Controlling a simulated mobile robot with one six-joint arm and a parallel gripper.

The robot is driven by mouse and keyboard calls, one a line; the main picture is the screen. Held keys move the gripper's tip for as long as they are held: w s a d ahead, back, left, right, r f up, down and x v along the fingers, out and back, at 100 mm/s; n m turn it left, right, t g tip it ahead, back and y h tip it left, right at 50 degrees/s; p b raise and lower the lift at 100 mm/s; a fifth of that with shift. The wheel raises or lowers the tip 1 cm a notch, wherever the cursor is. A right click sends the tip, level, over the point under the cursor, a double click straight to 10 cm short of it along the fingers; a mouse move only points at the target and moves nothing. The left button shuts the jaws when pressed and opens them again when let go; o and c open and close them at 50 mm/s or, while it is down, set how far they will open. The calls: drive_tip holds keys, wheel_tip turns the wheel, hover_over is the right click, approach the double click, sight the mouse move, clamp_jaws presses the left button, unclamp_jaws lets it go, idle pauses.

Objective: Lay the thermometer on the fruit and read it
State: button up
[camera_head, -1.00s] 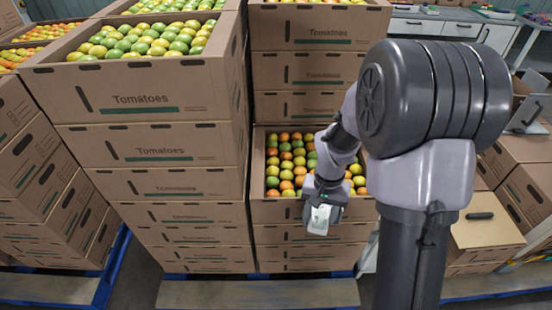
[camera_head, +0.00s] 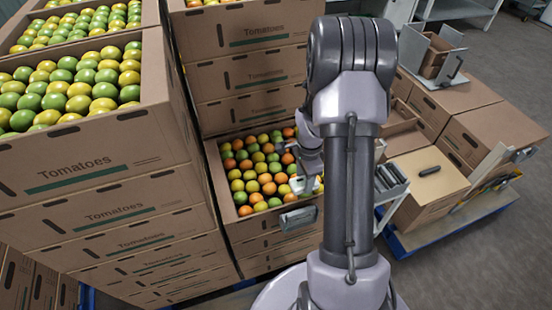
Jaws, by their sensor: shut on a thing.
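The open crate of mixed green, yellow and orange tomatoes (camera_head: 231,219) stands low, at the foot of the arm. My gripper (camera_head: 304,180) is at the crate's right side, over or close to the fruit (camera_head: 265,171). It is shut on a small white object, probably the thermometer (camera_head: 306,187), of which only a little shows. The jaws are small and partly hidden by my arm. I cannot tell whether the object touches the fruit. No reading can be made out.
Tall stacks of tomato cartons (camera_head: 110,160) stand left, and more cartons (camera_head: 250,65) behind the fruit crate. A grey box-like part (camera_head: 298,218) is at the crate's front right. A carton (camera_head: 428,190) with a dark bar (camera_head: 430,171) stands right. Grey floor (camera_head: 480,255) is free at right.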

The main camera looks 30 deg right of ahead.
drive_tip(key=w, duration=0.3)
drive_tip(key=w+f+b, duration=0.1)
drive_tip(key=w, duration=0.7)
drive_tip(key=shift+w+a+f, duration=0.1)
drive_tip(key=shift+w+f, duration=0.05)
drive_tip(key=shift+w, duration=0.05)
wheel_tip(320, 180, down, 4)
drive_tip(key=shift+w+r+b, duration=0.1)
drive_tip(key=shift+r+b, duration=0.1)
drive_tip(key=shift+b, duration=0.55)
drive_tip(key=shift+r, duration=0.15)
drive_tip(key=o, duration=1.5)
drive_tip(key=shift+c, duration=0.2)
